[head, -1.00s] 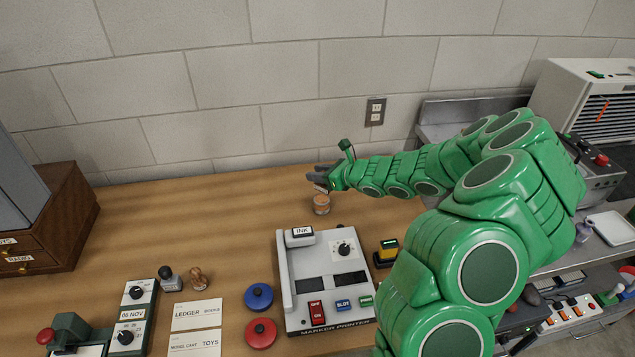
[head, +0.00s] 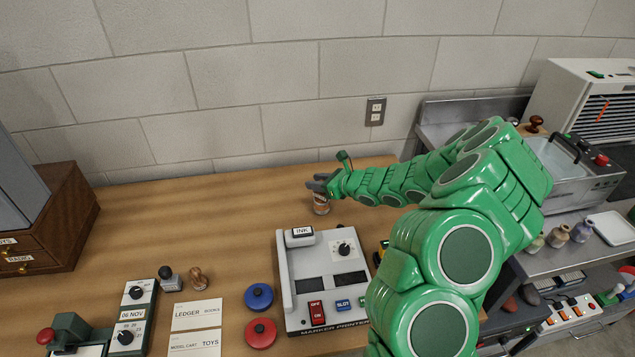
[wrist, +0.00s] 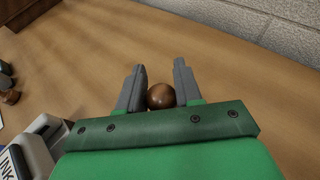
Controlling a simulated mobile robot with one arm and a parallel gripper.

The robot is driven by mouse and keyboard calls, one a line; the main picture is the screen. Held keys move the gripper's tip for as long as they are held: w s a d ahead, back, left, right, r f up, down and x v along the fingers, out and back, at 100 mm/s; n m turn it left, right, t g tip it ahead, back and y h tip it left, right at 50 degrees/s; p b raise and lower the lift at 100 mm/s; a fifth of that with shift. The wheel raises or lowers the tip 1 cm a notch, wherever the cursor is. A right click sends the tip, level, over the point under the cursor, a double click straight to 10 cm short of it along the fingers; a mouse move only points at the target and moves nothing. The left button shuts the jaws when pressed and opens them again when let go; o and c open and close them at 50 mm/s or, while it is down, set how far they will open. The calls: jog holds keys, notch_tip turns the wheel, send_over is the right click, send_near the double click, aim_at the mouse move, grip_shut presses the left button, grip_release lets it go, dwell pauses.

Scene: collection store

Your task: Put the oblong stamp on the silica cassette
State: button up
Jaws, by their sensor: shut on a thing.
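My gripper (head: 317,184) is at the back of the wooden table, over a small brown cylindrical thing with a pale band (head: 321,206). In the wrist view my gripper (wrist: 160,72) has its fingers on either side of a round brown knob (wrist: 161,96) and is shut on it. The knob's lower part is hidden, so I cannot tell whether it is the oblong stamp. Two small stamps, one dark-handled (head: 169,279) and one wooden-handled (head: 198,279), stand at the left front. I cannot make out the silica cassette for certain.
A marker printer (head: 327,278) stands in front of my gripper. Blue (head: 259,297) and red (head: 261,333) round pads, label cards (head: 196,314) and a date unit (head: 133,316) lie left of it. A wooden drawer cabinet (head: 60,225) is far left. The table's back left is clear.

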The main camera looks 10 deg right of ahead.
jog(key=shift+f, duration=0.1)
jog(key=o, duration=1)
